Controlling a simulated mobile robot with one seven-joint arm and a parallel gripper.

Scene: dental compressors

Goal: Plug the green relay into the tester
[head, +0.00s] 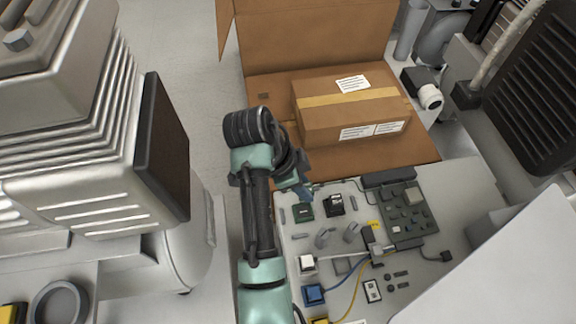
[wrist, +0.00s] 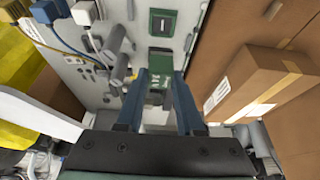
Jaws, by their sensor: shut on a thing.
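The green relay (wrist: 158,90) is between the two blue fingers of my gripper (wrist: 160,77) in the wrist view, and my gripper is shut on it. In the head view my gripper (head: 303,189) is over the far left part of the pale tester panel (head: 290,240); the relay cannot be made out there. A green square socket with a dark centre (head: 304,211) lies on the panel just below the gripper in the picture. It also shows ahead of the fingers in the wrist view (wrist: 162,22). The relay looks apart from this socket.
A black module (head: 334,205) sits right of the green socket. White (head: 307,263) and blue (head: 313,294) blocks stand along the panel's left side, with wires nearby. A cardboard box (head: 350,117) lies behind the panel. A large compressor (head: 75,140) stands at left.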

